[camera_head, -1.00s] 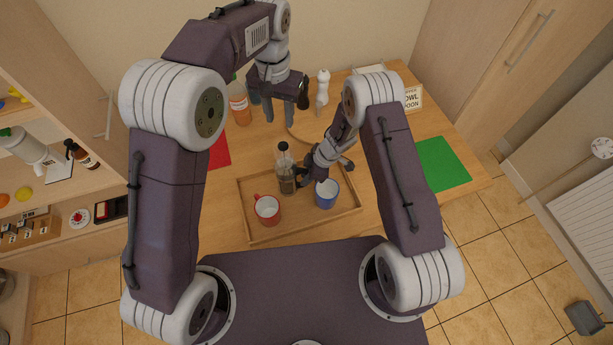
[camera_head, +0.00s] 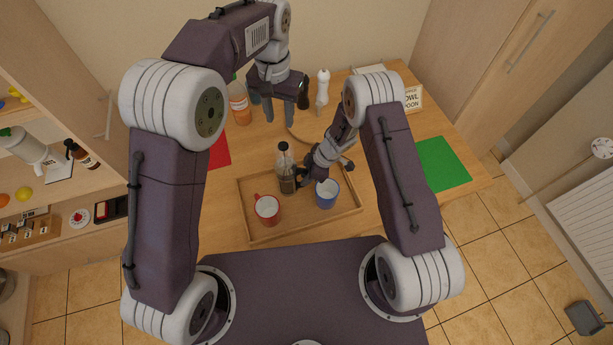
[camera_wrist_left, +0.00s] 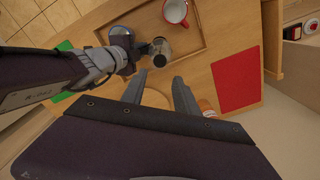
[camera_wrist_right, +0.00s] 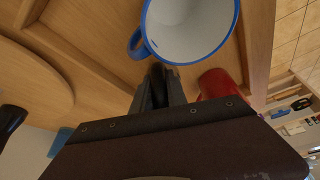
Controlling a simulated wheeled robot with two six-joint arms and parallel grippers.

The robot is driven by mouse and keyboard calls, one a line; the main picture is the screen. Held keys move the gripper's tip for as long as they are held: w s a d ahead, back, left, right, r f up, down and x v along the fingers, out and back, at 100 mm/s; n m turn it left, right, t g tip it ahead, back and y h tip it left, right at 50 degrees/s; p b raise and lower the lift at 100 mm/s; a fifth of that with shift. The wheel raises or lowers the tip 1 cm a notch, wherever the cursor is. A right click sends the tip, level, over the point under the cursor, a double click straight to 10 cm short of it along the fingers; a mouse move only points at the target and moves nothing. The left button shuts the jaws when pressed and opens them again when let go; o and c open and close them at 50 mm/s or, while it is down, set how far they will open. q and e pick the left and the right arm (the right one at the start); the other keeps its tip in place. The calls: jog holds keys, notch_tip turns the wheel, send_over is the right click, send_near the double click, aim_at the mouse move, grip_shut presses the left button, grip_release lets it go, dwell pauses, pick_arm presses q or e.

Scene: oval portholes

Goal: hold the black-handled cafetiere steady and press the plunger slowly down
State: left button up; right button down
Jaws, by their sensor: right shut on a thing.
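The cafetiere (camera_head: 287,184) stands upright on the wooden tray, dark inside, with its plunger knob (camera_head: 284,146) raised above the lid. In the left wrist view the cafetiere (camera_wrist_left: 160,54) shows from above. My right gripper (camera_head: 303,177) is at its right side, shut on its black handle; the right wrist view shows the fingers (camera_wrist_right: 158,82) close together around something dark, and the grip is largely hidden. My left gripper (camera_head: 279,118) is open and empty, beyond the cafetiere and above the table. Its spread fingers (camera_wrist_left: 159,88) also show in the left wrist view.
The tray (camera_head: 250,228) also holds a red mug (camera_head: 267,208) and a blue mug (camera_head: 327,193), the blue one close to my right gripper. A green mat (camera_head: 442,164) lies right.

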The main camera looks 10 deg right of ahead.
aim_at(283, 144)
pick_arm(q)
jog(key=shift+c, duration=0.3)
jog(key=shift+f+n, duration=0.2)
jog(key=shift+n, duration=0.1)
jog(key=c, duration=0.5)
jog(key=shift+f+n, duration=0.2)
jog(key=shift+n, duration=0.2)
grip_shut()
jog(key=shift+f, duration=3.35)
